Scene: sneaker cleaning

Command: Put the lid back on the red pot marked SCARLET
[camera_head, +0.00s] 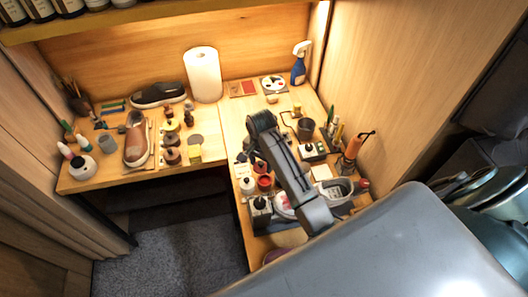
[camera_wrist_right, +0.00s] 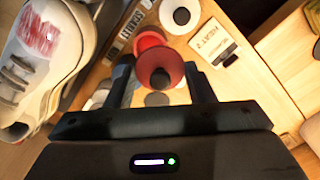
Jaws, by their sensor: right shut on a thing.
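My right gripper (camera_wrist_right: 160,72) is shut on a red lid (camera_wrist_right: 172,60) with a dark knob, which sits between its fingers in the right wrist view. A red round pot (camera_wrist_right: 148,40) shows just beyond the lid and is partly covered by it. A label strip beside it (camera_wrist_right: 132,22) seems to read SCARLET. In the head view my right gripper (camera_head: 252,156) is over the right-hand table, close to the red pot (camera_head: 264,183). I cannot tell whether lid and pot touch. My left gripper is not in view.
A white sneaker (camera_wrist_right: 42,60) with a red patch lies left in the wrist view. A white round pot (camera_wrist_right: 181,14) and a card (camera_wrist_right: 214,44) stand beyond the lid. A paper towel roll (camera_head: 203,75) and a blue spray bottle (camera_head: 299,65) stand at the back.

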